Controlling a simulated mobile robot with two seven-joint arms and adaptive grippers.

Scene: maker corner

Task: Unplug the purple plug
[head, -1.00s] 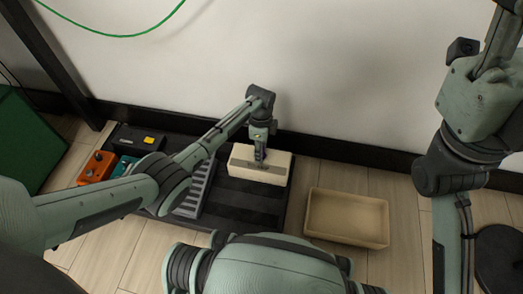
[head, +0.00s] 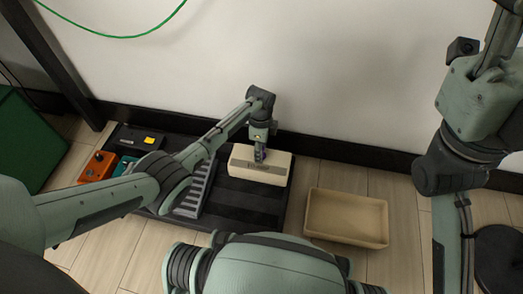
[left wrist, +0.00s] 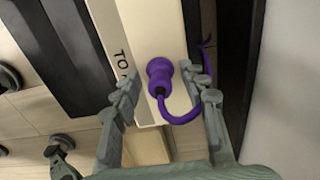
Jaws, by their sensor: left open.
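The purple plug (left wrist: 160,76) sits at the face of a cream block (head: 243,158), which carries dark lettering. Its purple cable curls out to the right in the left wrist view. My left gripper (left wrist: 163,90) is open, with one finger on each side of the plug and visible gaps between. In the head view my left gripper (head: 260,152) points down over the block and mostly hides the plug. Whether the plug is fully seated cannot be told. My right arm shows at the right of the head view, but its gripper is out of frame.
The block stands on a black mat (head: 235,210) by the wall. A grey ribbed strip (head: 197,185), an orange box (head: 97,167) and a teal box (head: 124,166) are to its left. An empty beige tray (head: 346,238) lies on the floor to the right.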

